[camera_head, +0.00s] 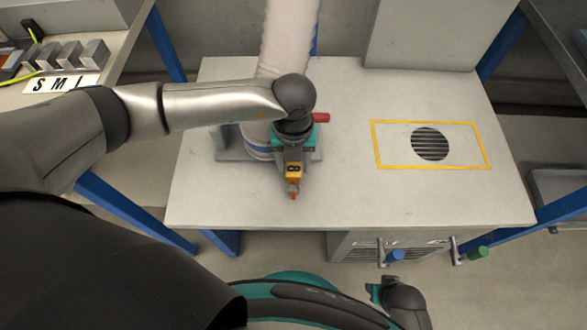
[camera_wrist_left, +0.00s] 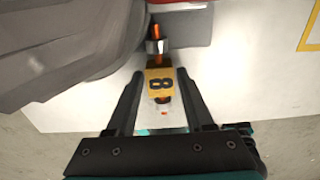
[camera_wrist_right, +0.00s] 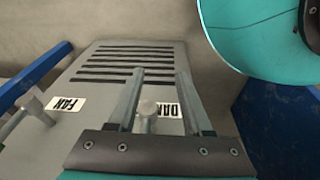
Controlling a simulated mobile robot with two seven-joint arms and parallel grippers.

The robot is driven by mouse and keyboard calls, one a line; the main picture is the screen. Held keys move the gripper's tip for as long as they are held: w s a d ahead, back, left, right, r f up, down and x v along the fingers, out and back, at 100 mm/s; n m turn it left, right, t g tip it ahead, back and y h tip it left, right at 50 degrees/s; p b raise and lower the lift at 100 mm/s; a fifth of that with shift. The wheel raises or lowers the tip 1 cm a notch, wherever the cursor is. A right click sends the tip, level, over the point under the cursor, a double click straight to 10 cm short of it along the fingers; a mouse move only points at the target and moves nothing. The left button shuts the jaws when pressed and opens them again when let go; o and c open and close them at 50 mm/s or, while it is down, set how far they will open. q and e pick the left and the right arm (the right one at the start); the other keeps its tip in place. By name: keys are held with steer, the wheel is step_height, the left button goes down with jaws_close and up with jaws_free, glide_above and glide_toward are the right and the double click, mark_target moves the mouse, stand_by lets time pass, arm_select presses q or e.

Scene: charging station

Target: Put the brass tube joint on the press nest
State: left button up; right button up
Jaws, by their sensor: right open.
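A copper-coloured tube with a silver collar (camera_wrist_left: 156,46), which looks like the brass tube joint, shows ahead of my left fingers in the left wrist view.
The white bench (camera_head: 350,195) is clear at right, around a yellow-outlined round grille (camera_head: 430,144). Below its front edge is a vented unit with blue (camera_head: 396,256) and green (camera_head: 478,252) handles. Grey blocks (camera_head: 70,54) stand on the left shelf.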

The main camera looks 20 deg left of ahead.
arm_select(q)
jaws_close()
steer(key=shift+r, duration=0.1)
stand_by(0.4)
